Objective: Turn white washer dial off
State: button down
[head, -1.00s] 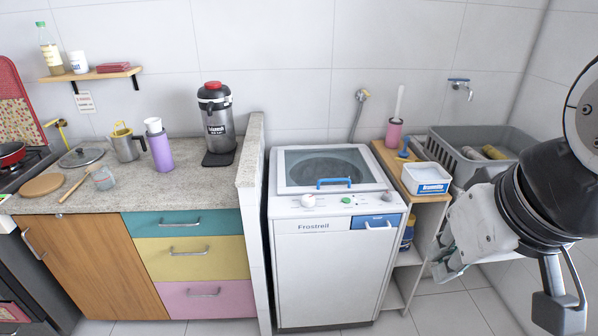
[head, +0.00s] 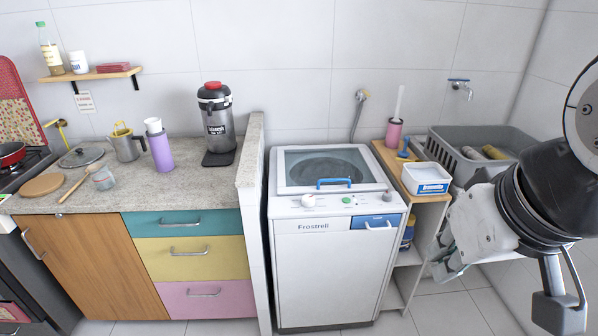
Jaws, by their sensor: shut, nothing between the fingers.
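The white washer (head: 325,262) stands in the middle of the head view, with a clear lid and a blue handle (head: 334,182) on top. Its white dial (head: 308,201) sits at the left of the top front panel. A green button (head: 346,200) and a smaller white knob (head: 387,196) are to its right. I cannot read the dial's setting. My gripper (head: 440,264) is at the right, in front of the wooden side shelf, well apart from the dial. It is shut and empty; its fingertips are small and partly hidden by its own body.
A narrow wooden shelf (head: 434,200) right of the washer holds a white tub (head: 426,179) and a pink brush holder (head: 394,133). A grey basket (head: 470,165) stands behind my arm. A low wall (head: 250,160) borders the washer's left. Space above the washer is clear.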

aim_at(308, 201)
jog(key=i+j, duration=0.25)
jog(key=i, duration=0.15)
jog(key=i+j, duration=0.2)
jog(key=i, duration=0.2)
